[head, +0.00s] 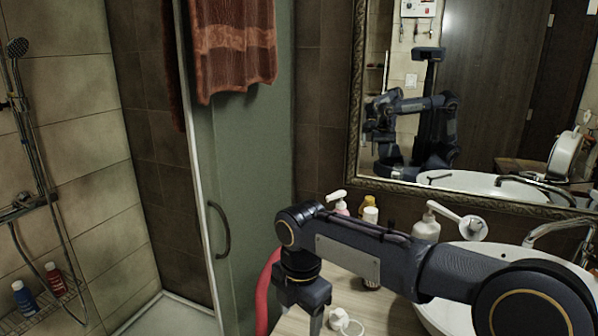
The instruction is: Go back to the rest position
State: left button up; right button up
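My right arm comes in from the lower right and reaches left over the counter (378,316). My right gripper (304,318) points down at the bottom edge of the head view, above the left part of the counter. Its fingertips are cut off or too dark to judge, so its opening cannot be told. My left gripper is not directly in view. A robot's reflection shows in the mirror (490,95).
A white basin (480,250) and chrome faucet (560,230) lie at the right. Bottles, including a white pump bottle (426,227), stand behind my arm. A small white object (345,322) and a red curved thing (265,295) are near the gripper. A glass shower panel (245,150) is left.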

jog(key=s+d+r+m+t+y, duration=0.1)
jog(key=s+d+m, duration=0.4)
jog(key=d+m, duration=0.25)
jog(key=s+d+r+m+t+y, duration=0.1)
jog(key=s+d+r+m, duration=0.1)
jog(key=s+d+m, duration=0.45)
pick_arm(q)
jog(key=shift+w+d, duration=0.15)
pick_arm(e)
jog(key=s+d+f+m+t, duration=0.1)
jog(key=s+d+f+m, duration=0.2)
jog(key=s+m, duration=0.2)
jog(key=s+d+f+m+t+y, duration=0.1)
jog(key=s+d+f+m+t, duration=0.1)
jog(key=s+m, duration=0.4)
jog(key=d+f+m, duration=0.1)
jog(key=d+m, duration=0.1)
jog(key=m, duration=0.1)
jog(key=shift+s+m+y, duration=0.15)
jog(key=shift+m+y, duration=0.15)
